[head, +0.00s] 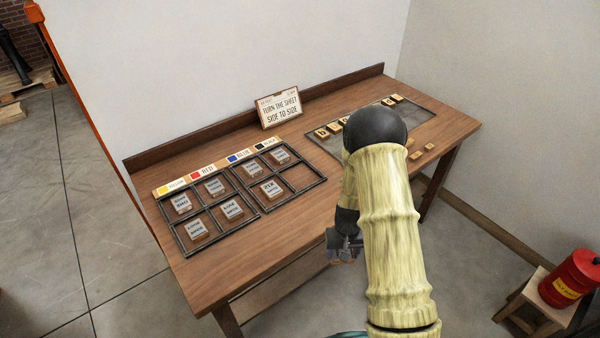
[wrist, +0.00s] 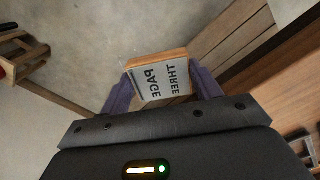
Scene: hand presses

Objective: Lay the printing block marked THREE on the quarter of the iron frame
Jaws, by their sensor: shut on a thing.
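The printing block marked PAGE THREE (wrist: 160,84) is held between both fingers of my gripper (wrist: 155,92) in the wrist view, its lettering mirror-reversed. In the head view my gripper (head: 345,243) hangs off the table's front edge, partly hidden by my arm; only a bit of the block shows beneath it. The iron frame (head: 222,250) lies at the left of the table as two four-cell grids. The left grid has a block in each cell. The right grid has three blocks, and its front right cell is bare.
A strip (head: 213,164) with yellow, red, blue and black patches runs behind the frame. A sign (head: 279,107) reads TURN THE SHEET SIDE TO SIDE. A tray (head: 428,113) with several wooden pieces is at the right, partly behind my arm. A red can (head: 572,280) stands on a stool.

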